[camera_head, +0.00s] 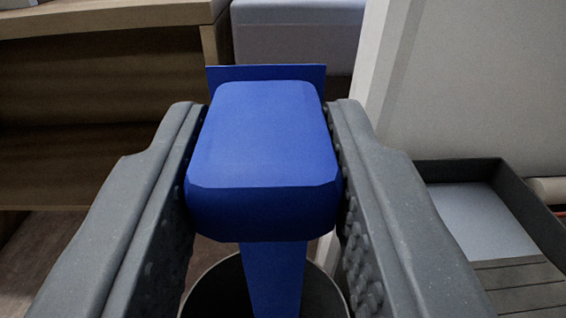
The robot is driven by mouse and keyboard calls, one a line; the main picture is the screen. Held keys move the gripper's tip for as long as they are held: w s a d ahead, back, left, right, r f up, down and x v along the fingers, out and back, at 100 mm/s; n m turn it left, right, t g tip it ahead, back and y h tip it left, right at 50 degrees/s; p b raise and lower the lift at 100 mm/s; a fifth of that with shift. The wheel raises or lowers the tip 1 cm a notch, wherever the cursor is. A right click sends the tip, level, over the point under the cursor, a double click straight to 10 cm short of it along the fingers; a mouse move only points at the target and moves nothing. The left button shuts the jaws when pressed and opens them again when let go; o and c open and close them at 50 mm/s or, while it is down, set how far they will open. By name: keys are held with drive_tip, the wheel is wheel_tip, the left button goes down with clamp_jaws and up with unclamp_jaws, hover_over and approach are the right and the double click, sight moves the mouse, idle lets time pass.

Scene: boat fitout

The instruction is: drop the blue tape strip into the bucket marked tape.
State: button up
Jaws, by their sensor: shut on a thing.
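My gripper (265,125) is shut on a blue tape strip (263,135), with one grey finger on each side of its thick block. A flat blue part shows behind the block, and a narrow blue strip hangs down below it. A round bucket (205,290) shows at the bottom of the view, below the gripper and partly hidden by the strip and the fingers. The strip's lower end overlaps the bucket's opening in the picture. I cannot tell whether it is inside the rim. No marking on the bucket is visible.
A wooden cabinet (100,85) stands at the left. A pale panel (390,70) rises at the right, with a dark-rimmed tray (530,205) beside it. A grey cushion-like block (295,35) is at the back. Some brown floor (50,255) shows at lower left.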

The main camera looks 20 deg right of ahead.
wheel_tip(320, 180, down, 25)
drive_tip(key=b, duration=0.7)
drive_tip(key=shift+f+b, duration=0.15)
drive_tip(key=shift+b, duration=0.15)
drive_tip(key=o, duration=1.7)
drive_tip(key=shift+c, duration=0.2)
drive_tip(key=shift+w, duration=0.15)
drive_tip(key=p+v, duration=0.2)
drive_tip(key=v, duration=0.5)
drive_tip(key=shift+s+p, duration=0.25)
drive_tip(key=shift+p, duration=0.15)
